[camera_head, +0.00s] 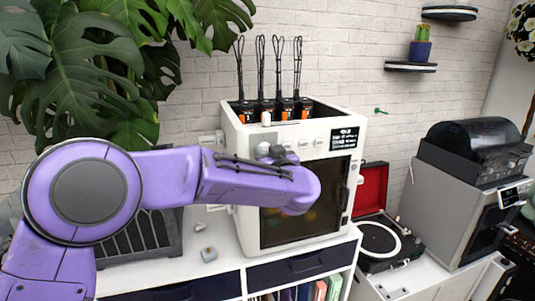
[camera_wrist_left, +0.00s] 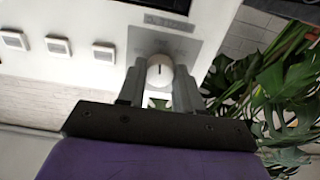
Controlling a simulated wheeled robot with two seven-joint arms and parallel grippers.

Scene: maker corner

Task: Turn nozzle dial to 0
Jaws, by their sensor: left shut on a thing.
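The white machine (camera_head: 237,145) stands on the cabinet, with the nozzle dial on its upper front. In the left wrist view the nozzle dial (camera_wrist_left: 159,74) is a round white knob on a grey label plate (camera_wrist_left: 150,42); its dark pointer line points roughly to the top of that picture. The scale marks are too blurred to read. My left gripper (camera_wrist_left: 159,82) is shut on the dial, one grey finger on each side. In the head view my left gripper (camera_head: 272,152) is at the machine's upper front and largely hides the dial. My right gripper is not in view.
Several square buttons (camera_wrist_left: 57,45) sit beside the dial plate. The machine has a dark front window (camera_head: 290,222). A turntable with a red lid (camera_head: 372,187) and a grey machine (camera_head: 447,205) stand to the right. Large plant leaves (camera_head: 85,70) hang at the upper left.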

